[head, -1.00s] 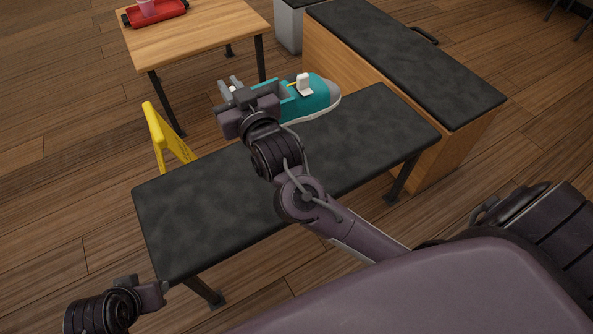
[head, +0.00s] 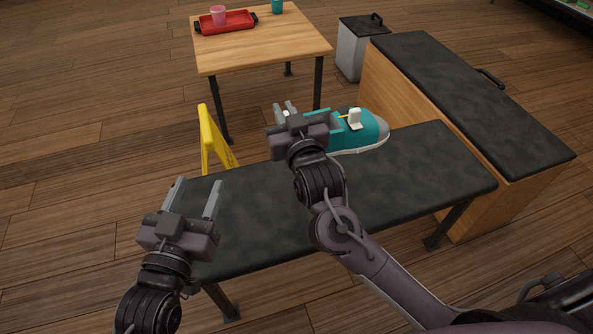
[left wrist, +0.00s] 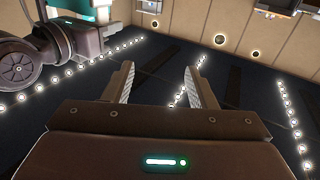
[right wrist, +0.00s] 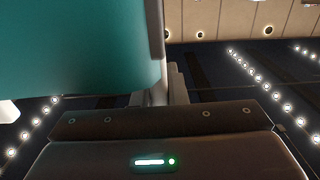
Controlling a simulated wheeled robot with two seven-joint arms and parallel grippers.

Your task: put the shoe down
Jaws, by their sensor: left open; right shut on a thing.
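A teal shoe (head: 362,130) with a white sole, a grey toe and a white tongue is at the far side of the dark bench (head: 400,190), toe to the right. My right gripper (head: 285,108) is shut on the shoe at its left end; its arm hides part of the bench. In the right wrist view the shoe's teal side (right wrist: 75,45) fills the upper left. Whether the sole touches the bench, I cannot tell. My left gripper (head: 195,190) is open and empty over the bench's left end; its two fingers (left wrist: 158,85) stand apart in the left wrist view.
A yellow floor sign (head: 212,140) stands behind the bench. A wooden table (head: 270,50) with a red tray (head: 240,27), a pink cup (head: 218,14) and a teal cup (head: 277,6) is beyond. A dark-topped wooden cabinet (head: 470,100) and a grey bin (head: 355,50) stand right. The bench's middle and right are bare.

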